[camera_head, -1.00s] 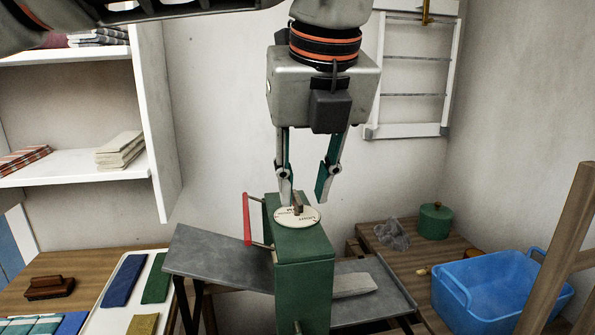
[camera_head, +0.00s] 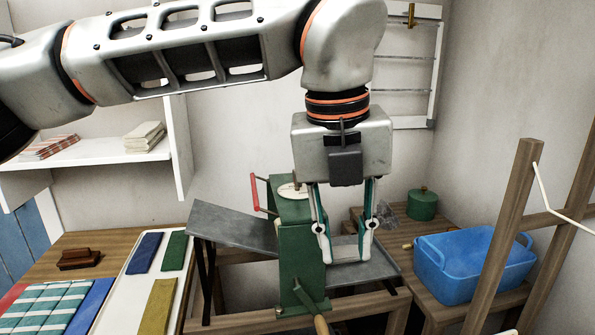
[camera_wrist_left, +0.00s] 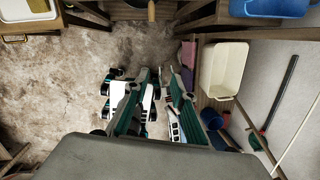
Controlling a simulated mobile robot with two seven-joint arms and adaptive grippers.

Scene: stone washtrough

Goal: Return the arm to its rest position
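My left gripper (camera_head: 347,258) hangs from my left arm, fingers down and apart, with nothing between them. In the head view it overlaps the right side of a green machine (camera_head: 301,255) and the grey metal tray (camera_head: 375,272) there; contact cannot be told. The machine has a pale round dial (camera_head: 293,190), a red handle (camera_head: 255,192) and a wooden crank grip (camera_head: 321,325). The left wrist view shows the open fingers (camera_wrist_left: 158,78) above a worn floor. My right gripper is not in view.
A blue tub (camera_head: 470,268) and a green canister (camera_head: 421,205) stand at right, beside a wooden frame (camera_head: 505,235). A white board (camera_head: 133,287) with folded cloths and a brown brush (camera_head: 79,259) lie at left. A cream basin (camera_wrist_left: 223,70) shows in the left wrist view.

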